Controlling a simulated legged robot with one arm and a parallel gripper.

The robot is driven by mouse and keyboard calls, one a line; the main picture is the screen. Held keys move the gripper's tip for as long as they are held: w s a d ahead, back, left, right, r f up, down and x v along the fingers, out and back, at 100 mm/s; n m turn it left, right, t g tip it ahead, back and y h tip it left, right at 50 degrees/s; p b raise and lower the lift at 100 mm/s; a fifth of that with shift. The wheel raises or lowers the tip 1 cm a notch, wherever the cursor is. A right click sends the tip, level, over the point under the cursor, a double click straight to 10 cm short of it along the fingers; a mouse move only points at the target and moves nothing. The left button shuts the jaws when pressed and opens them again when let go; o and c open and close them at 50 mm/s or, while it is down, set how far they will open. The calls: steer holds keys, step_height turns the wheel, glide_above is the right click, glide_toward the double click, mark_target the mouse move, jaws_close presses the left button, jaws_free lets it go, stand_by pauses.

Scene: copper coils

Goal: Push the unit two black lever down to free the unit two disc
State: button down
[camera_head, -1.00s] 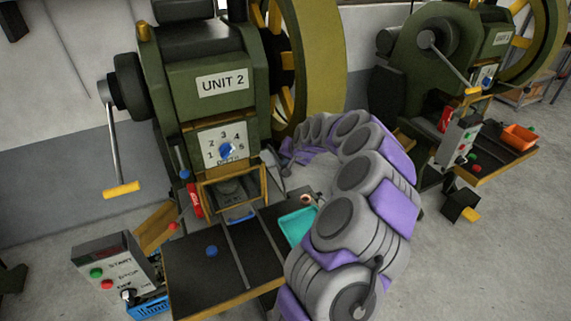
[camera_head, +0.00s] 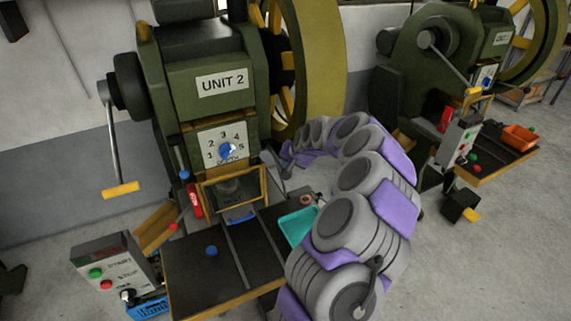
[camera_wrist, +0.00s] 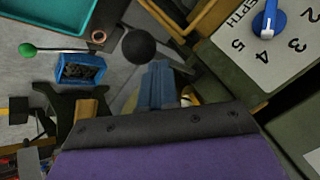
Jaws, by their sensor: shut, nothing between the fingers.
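A black ball knob (camera_wrist: 138,47), which looks like the end of the black lever, shows in the wrist view just above and left of my gripper (camera_wrist: 158,72). My gripper's blue-grey fingers are shut and empty. They appear close to the knob; I cannot tell whether they touch it. In the head view my arm curves to the right side of the unit two press (camera_head: 210,95), and its end is hard to make out there. I cannot pick out the disc for certain. A small copper ring (camera_head: 306,199) lies beside the teal tray (camera_head: 297,226); it also shows in the wrist view (camera_wrist: 98,37).
The white depth dial (camera_head: 224,147) with a blue pointer is on the press front, above a yellow-framed guard (camera_head: 265,184). A crank handle (camera_head: 122,189) hangs at left. A control box (camera_head: 103,262) stands front left. A second press (camera_head: 430,65) stands at right, with open floor between.

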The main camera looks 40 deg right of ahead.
steer(key=shift+s+f, duration=0.15)
steer(key=shift+f, duration=0.65)
stand_by(0.7)
steer(key=shift+r, duration=0.1)
stand_by(0.5)
steer(key=shift+w+r+p, duration=0.2)
steer(key=shift+r+p, duration=0.1)
steer(key=shift+r, duration=1)
steer(key=shift+w+r+p, duration=0.2)
steer(key=shift+r+p, duration=0.05)
steer(key=shift+r, duration=1)
steer(key=r, duration=0.1)
steer(key=r+p, duration=0.1)
steer(key=r, duration=0.3)
steer(key=shift+w+d+p, duration=0.15)
steer(key=shift+w+p, duration=0.15)
steer(key=shift+w, duration=0.05)
